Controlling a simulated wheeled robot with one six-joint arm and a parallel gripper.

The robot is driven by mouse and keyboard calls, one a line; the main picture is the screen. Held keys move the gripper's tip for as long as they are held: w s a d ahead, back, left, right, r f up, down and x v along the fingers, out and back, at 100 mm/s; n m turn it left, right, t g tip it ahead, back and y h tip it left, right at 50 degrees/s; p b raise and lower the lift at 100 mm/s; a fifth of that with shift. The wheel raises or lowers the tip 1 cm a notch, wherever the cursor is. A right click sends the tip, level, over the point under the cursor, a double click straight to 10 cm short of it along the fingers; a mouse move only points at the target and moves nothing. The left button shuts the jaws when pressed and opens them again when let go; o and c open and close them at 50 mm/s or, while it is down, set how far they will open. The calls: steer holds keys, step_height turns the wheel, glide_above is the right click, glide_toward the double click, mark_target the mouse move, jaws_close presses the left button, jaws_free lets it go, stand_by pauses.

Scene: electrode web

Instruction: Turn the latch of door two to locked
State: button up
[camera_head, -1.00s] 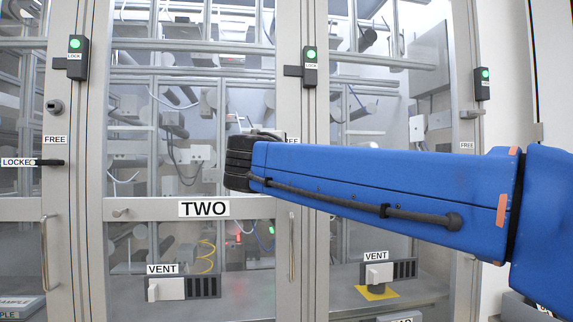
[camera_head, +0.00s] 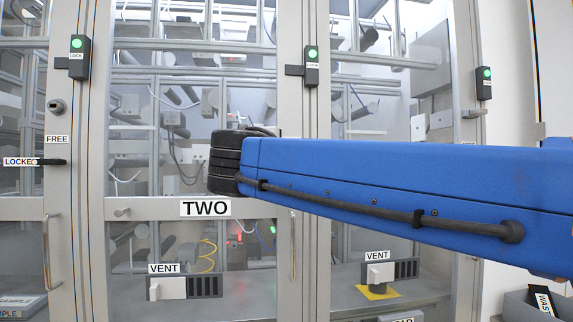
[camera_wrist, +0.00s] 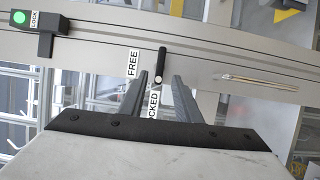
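Door two shows by its TWO sign (camera_head: 205,208) in the head view. My arm covers its latch there. In the wrist view, the latch is a short black bar (camera_wrist: 161,62) on the grey door post, with a pale round end near the LOCKED label (camera_wrist: 153,104). The bar points away from that label. The FREE label (camera_wrist: 133,63) is beside it. My gripper (camera_wrist: 160,76) is open, one finger on each side of the latch's round end. I cannot tell whether the fingers touch it. In the head view my gripper is hidden behind my blue arm.
Another latch (camera_head: 52,162) sits on the post to the left, with its own FREE and LOCKED labels. A lock box with a green light (camera_head: 311,67) is above on door two's post. VENT boxes (camera_head: 167,288) are low down.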

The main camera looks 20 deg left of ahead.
steer(key=s+d, duration=0.1)
steer(key=s, duration=1.1)
steer(key=shift+d, duration=0.4)
steer(key=shift+w, duration=0.1)
